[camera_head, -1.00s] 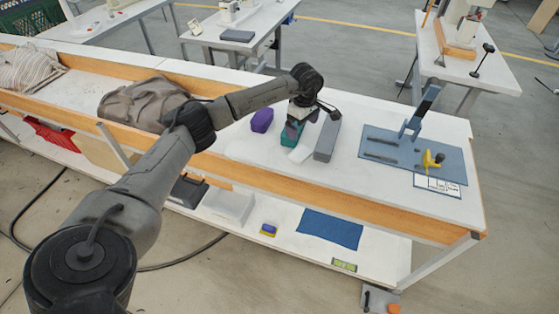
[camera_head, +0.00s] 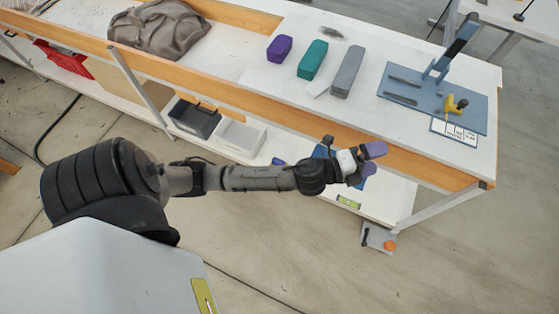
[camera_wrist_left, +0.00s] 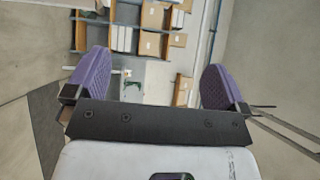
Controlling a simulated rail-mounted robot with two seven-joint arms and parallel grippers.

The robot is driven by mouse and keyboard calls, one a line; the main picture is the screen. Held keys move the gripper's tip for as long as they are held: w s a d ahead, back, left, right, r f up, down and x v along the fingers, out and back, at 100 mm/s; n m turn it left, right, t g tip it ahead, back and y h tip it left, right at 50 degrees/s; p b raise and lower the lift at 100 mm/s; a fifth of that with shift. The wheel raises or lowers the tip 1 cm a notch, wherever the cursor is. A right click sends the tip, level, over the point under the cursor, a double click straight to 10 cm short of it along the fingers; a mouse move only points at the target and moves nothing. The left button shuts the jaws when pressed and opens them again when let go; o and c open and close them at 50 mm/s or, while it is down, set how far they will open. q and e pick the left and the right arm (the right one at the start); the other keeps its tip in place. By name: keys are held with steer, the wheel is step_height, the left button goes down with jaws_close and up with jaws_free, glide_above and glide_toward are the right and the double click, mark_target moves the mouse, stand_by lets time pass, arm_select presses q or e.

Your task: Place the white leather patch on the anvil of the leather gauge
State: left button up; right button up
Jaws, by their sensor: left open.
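The small white piece that looks like the leather patch (camera_head: 316,88) lies on the white tabletop, between the teal block and the long grey block. The yellow and black gauge (camera_head: 454,105) stands on the blue mat (camera_head: 470,119) at the right of the table; its anvil is too small to make out. My left gripper (camera_head: 371,160) is in front of the table's front edge, apart from the patch and gauge. Its two purple fingers are spread and empty, as the left wrist view (camera_wrist_left: 155,82) also shows. My right gripper is not in view.
A purple block (camera_head: 279,48), a teal block (camera_head: 312,59) and a long grey block (camera_head: 347,72) stand near the patch. A blue lever press (camera_head: 455,50) and dark tools share the mat with the gauge. A lower shelf holds bins (camera_head: 240,136).

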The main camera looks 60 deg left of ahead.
arm_select(q)
steer(key=s+a+f+n+g+y, duration=0.1)
steer(key=s+f+n+g+y, duration=0.1)
steer(key=s+f+n+g, duration=0.3)
steer(key=s+a+f+n+g+y, duration=0.2)
steer(key=s+f+n+g, duration=0.4)
steer(key=s+n, duration=0.4)
steer(key=s+f+y, duration=0.1)
steer(key=s, duration=0.5)
steer(key=shift+f+n, duration=0.35)
steer(key=shift+n, duration=0.05)
steer(key=s+g, duration=0.1)
steer(key=s, duration=0.1)
steer(key=s+n+g, duration=0.1)
steer(key=s, duration=0.2)
steer(key=s+d+f+n+g+h, duration=0.1)
steer(key=s+g, duration=0.1)
steer(key=s, duration=0.1)
steer(key=shift+c, duration=1)
